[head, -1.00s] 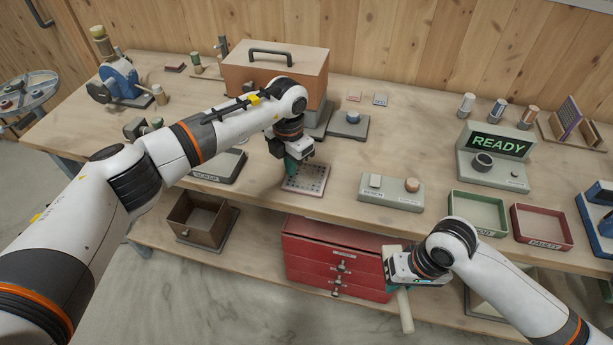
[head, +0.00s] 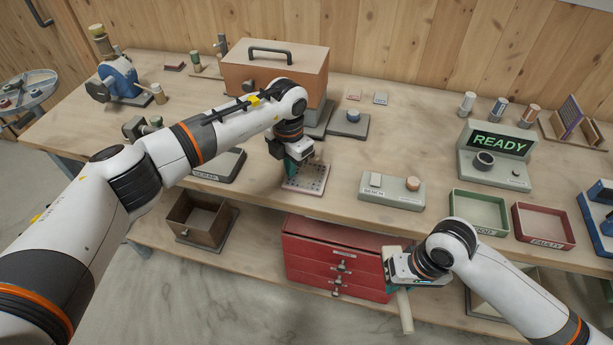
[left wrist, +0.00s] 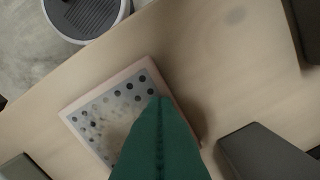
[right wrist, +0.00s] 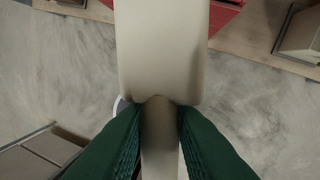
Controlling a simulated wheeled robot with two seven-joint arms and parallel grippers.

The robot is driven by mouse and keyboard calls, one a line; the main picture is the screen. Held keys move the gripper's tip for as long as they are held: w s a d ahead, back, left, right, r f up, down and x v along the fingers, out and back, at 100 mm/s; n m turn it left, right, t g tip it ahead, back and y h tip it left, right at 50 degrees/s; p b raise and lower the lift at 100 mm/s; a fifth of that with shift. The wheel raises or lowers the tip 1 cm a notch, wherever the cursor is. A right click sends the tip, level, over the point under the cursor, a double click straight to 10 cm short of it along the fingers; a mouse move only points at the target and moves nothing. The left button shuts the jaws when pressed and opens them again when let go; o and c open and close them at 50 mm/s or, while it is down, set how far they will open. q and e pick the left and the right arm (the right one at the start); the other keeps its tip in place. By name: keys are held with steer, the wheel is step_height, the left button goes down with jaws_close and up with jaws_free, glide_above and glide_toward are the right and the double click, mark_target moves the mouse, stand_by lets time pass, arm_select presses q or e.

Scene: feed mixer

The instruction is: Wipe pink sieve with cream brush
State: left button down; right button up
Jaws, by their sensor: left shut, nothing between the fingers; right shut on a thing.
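The pink sieve (head: 316,177) is a flat, square, pink-edged plate with dark holes, lying on the bench near its front edge. In the left wrist view the sieve (left wrist: 75,118) shows pale smudges over part of its holes. My left gripper (head: 291,176) is shut and empty, its green fingers at the left part of the sieve; whether they touch it I cannot tell. The cream brush (head: 404,310) is in my right gripper (head: 398,287), in front of the bench edge. The right wrist view shows green fingers shut on the handle of the brush (right wrist: 162,50).
A grey switch box (head: 392,192) stands right of the sieve. A READY display (head: 497,150), a green tray (head: 478,212) and a red tray (head: 542,228) are further right. A brown box (head: 275,75) stands behind. Red drawers (head: 335,262) sit below the bench.

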arm_select(q)
steer(key=shift+f, duration=0.25)
arm_select(e)
steer(key=shift+f, duration=0.2)
arm_select(q)
steer(key=shift+r, duration=0.2)
arm_select(e)
steer(key=shift+r, duration=0.15)
